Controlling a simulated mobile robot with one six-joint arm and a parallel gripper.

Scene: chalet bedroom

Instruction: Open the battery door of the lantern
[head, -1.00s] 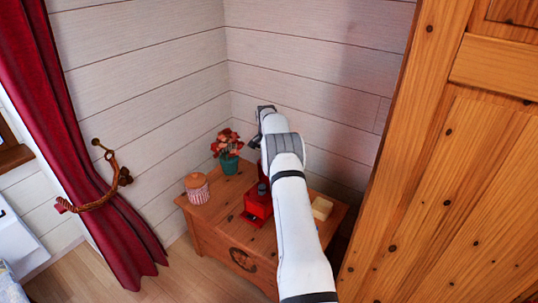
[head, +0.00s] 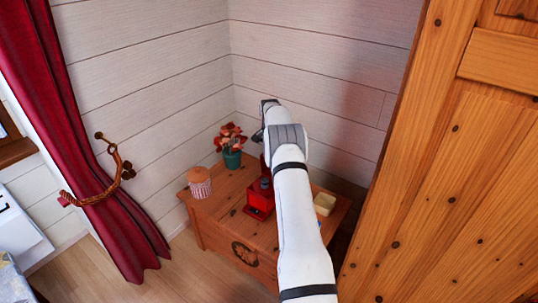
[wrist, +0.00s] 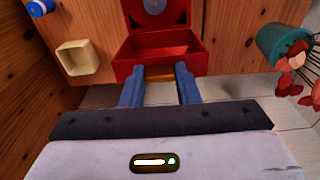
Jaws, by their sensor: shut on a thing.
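The red lantern (head: 258,207) stands on the wooden chest, partly hidden behind my arm in the head view. In the wrist view its red body (wrist: 160,12) is at the top, with a grey round part on it. A red box-shaped part (wrist: 158,50) with raised sides lies in front of that body. My gripper (wrist: 162,70) has its two blue fingers at the near edge of this part, shut on the lantern there. What is between the fingertips is mostly hidden, and I cannot tell how far the battery door stands open. The head view hides the fingers.
The wooden chest (head: 222,212) stands in the wall corner. It carries a striped jar (head: 200,184), a teal pot with red flowers (head: 232,159) and a cream open box (head: 324,204). A blue-and-white item (wrist: 40,7) shows in the wrist view. A wooden wardrobe (head: 450,180) rises at right.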

